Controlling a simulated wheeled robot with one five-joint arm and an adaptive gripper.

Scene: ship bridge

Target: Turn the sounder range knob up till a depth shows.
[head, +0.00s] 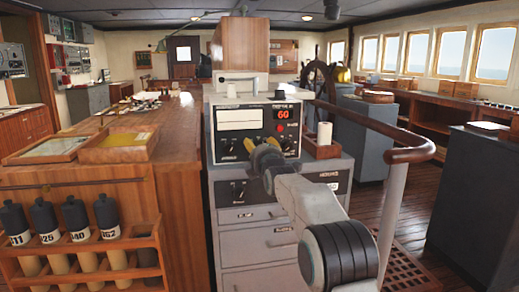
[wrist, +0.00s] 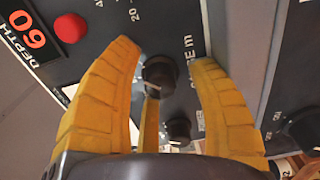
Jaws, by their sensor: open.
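The sounder (head: 258,119) is a pale box with a dark front on the grey cabinet. Its red display (head: 282,115) reads 60; the wrist view also shows the 60 (wrist: 28,37), with the word DEPTH beside it. The range knob (wrist: 160,70) is black with a white pointer mark, beside lettering that ends in "E m" and scale numbers. My gripper (wrist: 166,56) has yellow fingers, open, one on each side of this knob, with gaps between fingers and knob. In the head view my gripper (head: 262,143) is at the sounder's lower front and hides the knob.
Another black knob (wrist: 178,130) lies close by between the fingers, nearer the palm. A red button (wrist: 70,28) is left of the fingers. A white cup (head: 325,134) stands in a wooden tray right of the sounder. A wooden handrail (head: 385,130) runs along the right.

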